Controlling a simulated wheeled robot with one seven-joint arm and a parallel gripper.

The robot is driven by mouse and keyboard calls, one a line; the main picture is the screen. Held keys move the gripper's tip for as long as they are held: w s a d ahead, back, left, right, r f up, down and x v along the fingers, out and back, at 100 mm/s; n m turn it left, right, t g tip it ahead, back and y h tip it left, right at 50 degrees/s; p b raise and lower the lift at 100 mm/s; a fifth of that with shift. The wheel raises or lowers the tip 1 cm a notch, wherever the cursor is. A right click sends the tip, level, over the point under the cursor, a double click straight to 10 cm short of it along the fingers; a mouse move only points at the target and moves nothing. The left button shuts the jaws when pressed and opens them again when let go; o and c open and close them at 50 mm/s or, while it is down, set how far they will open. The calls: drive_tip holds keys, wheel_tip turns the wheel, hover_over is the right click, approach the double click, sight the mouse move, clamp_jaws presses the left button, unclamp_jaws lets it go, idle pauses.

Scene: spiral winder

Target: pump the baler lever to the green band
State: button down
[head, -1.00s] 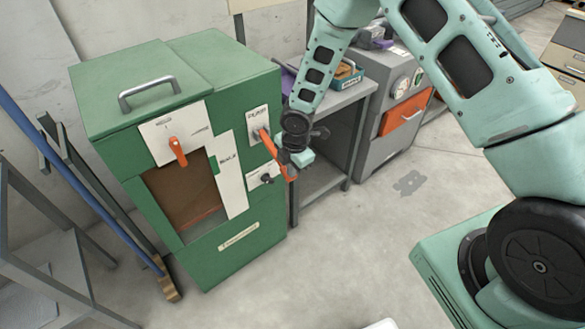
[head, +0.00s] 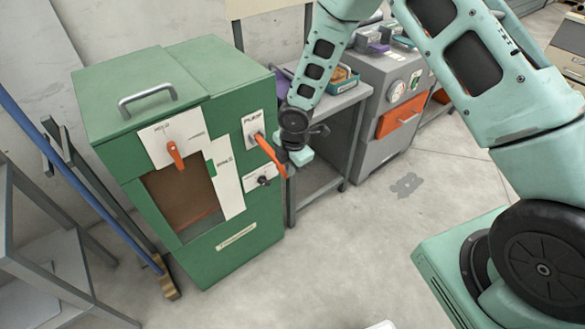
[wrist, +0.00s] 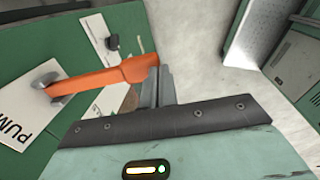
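The green baler (head: 235,190) stands at left in the head view. Its orange pump lever (head: 270,154) slants down and right from the PUMP plate (head: 253,129). My gripper (head: 287,158) is at the lever's outer part. In the wrist view the lever (wrist: 105,77) runs from its pivot at left to my fingers (wrist: 160,75), which are close together and look shut. The lever's end meets or overlaps them; I cannot tell whether it is between them.
A second orange handle (head: 176,154) is on the baler's front plate. A black knob (head: 264,180) sits below the pump lever. A grey shelf unit (head: 325,165) and a grey cabinet (head: 385,145) stand to the right. The floor (head: 330,260) in front is clear.

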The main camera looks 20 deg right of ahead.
drive_tip(key=s+d+r, duration=0.1)
drive_tip(key=s+r, duration=0.2)
drive_tip(key=r, duration=0.5)
drive_tip(key=shift+s, duration=0.3)
drive_tip(key=shift+r, duration=0.1)
idle(0.9)
